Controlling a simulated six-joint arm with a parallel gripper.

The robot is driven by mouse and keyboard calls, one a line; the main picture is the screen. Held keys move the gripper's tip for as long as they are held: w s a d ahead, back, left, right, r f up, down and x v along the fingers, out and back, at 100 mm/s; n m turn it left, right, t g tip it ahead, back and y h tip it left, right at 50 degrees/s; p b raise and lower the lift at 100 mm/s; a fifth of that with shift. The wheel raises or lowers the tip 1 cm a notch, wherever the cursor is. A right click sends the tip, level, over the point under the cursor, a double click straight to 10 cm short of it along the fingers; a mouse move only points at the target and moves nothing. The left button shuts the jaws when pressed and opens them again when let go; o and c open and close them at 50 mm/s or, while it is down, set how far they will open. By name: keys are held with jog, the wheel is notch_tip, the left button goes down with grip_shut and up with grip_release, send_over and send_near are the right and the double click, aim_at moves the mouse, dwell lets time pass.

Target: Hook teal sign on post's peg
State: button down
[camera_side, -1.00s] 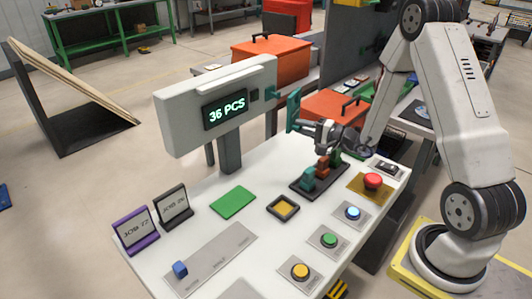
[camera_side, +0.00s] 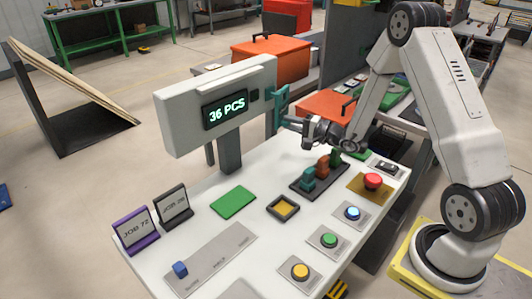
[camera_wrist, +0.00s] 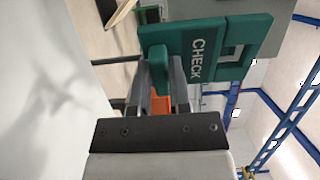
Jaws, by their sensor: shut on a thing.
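The teal sign (camera_side: 279,110) is upright at the right end of the grey display head on the post (camera_side: 230,150). In the wrist view the sign (camera_wrist: 202,58) reads "CHECK" and has a cut-out slot at its right part. My gripper (camera_side: 287,121) is shut on the sign's tab, also seen in the wrist view (camera_wrist: 160,75). The post's peg overlaps the teal sign in the side view, so I cannot tell whether the sign is on the peg or only beside it.
The white table below holds a dark rack of coloured blocks (camera_side: 320,175), a red button (camera_side: 373,181) and several other buttons. Two job cards (camera_side: 137,230) stand at the left. An orange toolbox (camera_side: 270,58) is behind the display.

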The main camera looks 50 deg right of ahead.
jog(key=shift+w, duration=0.9)
jog(key=shift+w+f, duration=0.35)
jog(key=shift+w, duration=0.15)
jog(key=shift+w, duration=0.15)
jog(key=shift+c, duration=2.4)
grip_release()
jog(key=v, duration=0.8)
jog(key=shift+a, duration=0.1)
